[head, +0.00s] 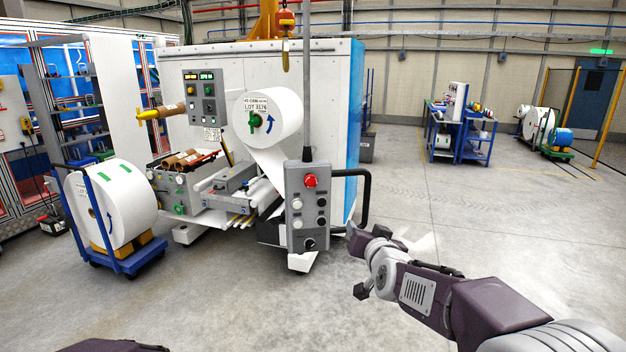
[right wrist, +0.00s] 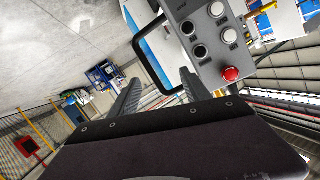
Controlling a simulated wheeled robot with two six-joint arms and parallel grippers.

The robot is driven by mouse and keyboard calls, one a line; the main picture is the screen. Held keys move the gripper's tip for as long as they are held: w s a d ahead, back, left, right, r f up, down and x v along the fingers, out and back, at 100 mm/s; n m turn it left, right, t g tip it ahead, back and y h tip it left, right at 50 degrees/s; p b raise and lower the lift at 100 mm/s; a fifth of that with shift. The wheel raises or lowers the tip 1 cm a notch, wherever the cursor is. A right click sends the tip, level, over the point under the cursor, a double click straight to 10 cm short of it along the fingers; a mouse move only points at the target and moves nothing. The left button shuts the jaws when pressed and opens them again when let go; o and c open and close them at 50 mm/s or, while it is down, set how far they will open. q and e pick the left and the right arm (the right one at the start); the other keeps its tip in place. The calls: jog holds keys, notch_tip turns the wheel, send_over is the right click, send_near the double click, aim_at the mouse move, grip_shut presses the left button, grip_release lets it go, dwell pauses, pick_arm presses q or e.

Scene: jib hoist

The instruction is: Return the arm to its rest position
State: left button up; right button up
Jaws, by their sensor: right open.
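My right arm reaches in from the lower right in the head view. Its gripper (head: 362,238) is just right of and below the grey control pendant (head: 308,215), close to the pendant's black side handle (head: 366,195). In the right wrist view the two dark fingers (right wrist: 160,80) are spread apart with nothing held between them. The pendant (right wrist: 210,45), with its red button and black and white buttons, lies beyond the fingertips. Its handle (right wrist: 146,30) also shows there, apart from or just beyond the fingers; I cannot tell exactly. My left gripper is not in view.
The pendant hangs on a pole before a white and blue machine (head: 330,110) bearing a white roll (head: 268,118). A blue cart (head: 135,262) with another large roll stands at left. A blue workbench (head: 462,138) is at the back. The floor on the right is clear.

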jog(key=s+d+f+n+g, duration=0.1)
jog(key=s+d+f+g, duration=0.15)
jog(key=s+f, duration=0.35)
jog(key=s+d+f+g, duration=0.1)
jog(key=s+f+g, duration=0.2)
jog(key=f, duration=0.5)
jog(key=s+f+n+g, duration=0.1)
jog(key=s+f+g, duration=0.3)
jog(key=s, duration=0.7)
jog(key=s+d+f+n+g, duration=0.1)
jog(key=s+f+g, duration=0.3)
jog(key=s+f, duration=0.5)
jog(key=shift+s+d, duration=0.25)
jog(key=shift+s, duration=0.95)
